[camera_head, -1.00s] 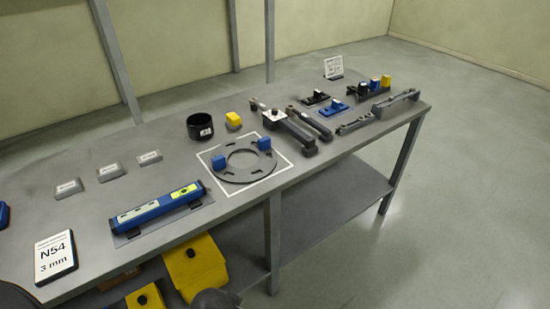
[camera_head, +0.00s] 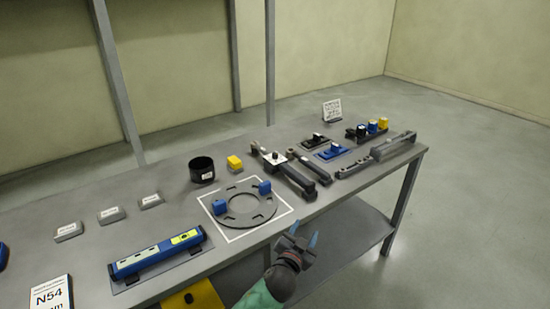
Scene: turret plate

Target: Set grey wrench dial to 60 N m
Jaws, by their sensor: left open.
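Two long dark grey tools that look like wrenches lie side by side at the middle of the bench. One (camera_head: 292,176) has a pale square plate with a black knob (camera_head: 276,157) near its far end; the other, slimmer tool (camera_head: 313,171) lies just to its right. I cannot tell which is the grey wrench, and no dial scale is readable. My left gripper (camera_head: 304,234) is open and empty in front of the bench's front edge, nearer to me than the tools and apart from them. My right gripper is out of view.
A dark ring plate (camera_head: 228,216) with two blue blocks lies in a white square outline. More fixtures (camera_head: 394,146) stand at the right end.

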